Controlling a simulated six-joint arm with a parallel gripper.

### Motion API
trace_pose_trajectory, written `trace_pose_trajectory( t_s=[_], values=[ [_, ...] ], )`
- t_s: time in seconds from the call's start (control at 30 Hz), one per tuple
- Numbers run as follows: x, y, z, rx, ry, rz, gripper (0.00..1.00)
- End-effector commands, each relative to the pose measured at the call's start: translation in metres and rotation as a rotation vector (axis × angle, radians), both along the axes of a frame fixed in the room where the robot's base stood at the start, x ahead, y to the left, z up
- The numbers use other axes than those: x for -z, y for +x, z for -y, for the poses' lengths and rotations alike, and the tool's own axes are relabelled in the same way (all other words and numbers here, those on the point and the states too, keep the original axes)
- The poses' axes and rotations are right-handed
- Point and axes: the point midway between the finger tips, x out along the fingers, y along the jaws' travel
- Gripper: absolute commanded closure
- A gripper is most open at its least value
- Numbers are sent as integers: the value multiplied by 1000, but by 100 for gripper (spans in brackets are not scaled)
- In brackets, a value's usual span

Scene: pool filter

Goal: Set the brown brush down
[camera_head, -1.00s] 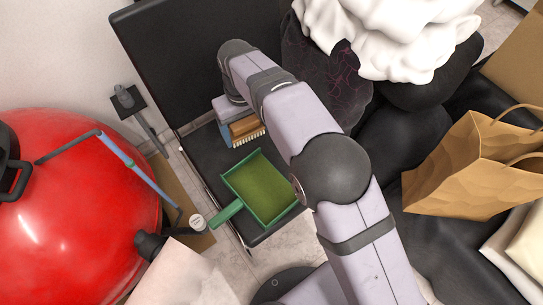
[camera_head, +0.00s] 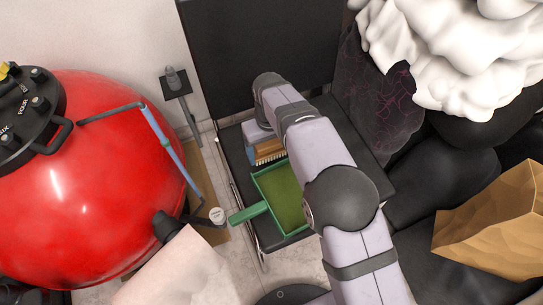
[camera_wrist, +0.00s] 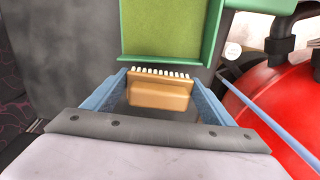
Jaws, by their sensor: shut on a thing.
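The brown brush (camera_head: 269,152) has a tan wooden body and a row of white bristles. It also shows in the wrist view (camera_wrist: 160,93), between the two blue fingers of my gripper (camera_wrist: 160,100). My gripper (camera_head: 262,143) is shut on the brush. The bristles point toward the green dustpan (camera_head: 271,225), just short of its edge in the wrist view. The brush is over the black seat (camera_head: 236,163); I cannot tell whether it touches it. My arm hides part of the seat and the dustpan.
A black upright panel (camera_head: 265,45) rises behind the seat. A paper bag (camera_head: 495,225) and white cloth (camera_head: 440,60) are at the right. Dark seat surface surrounds the dustpan.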

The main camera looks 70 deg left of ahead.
Motion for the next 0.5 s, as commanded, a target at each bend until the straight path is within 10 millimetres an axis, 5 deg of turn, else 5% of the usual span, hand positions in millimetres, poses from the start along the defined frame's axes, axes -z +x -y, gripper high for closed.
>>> trace_pose_trajectory(
  t_s=[0.5],
  values=[
    [36,0,0,0,1,0,43]
  ],
)
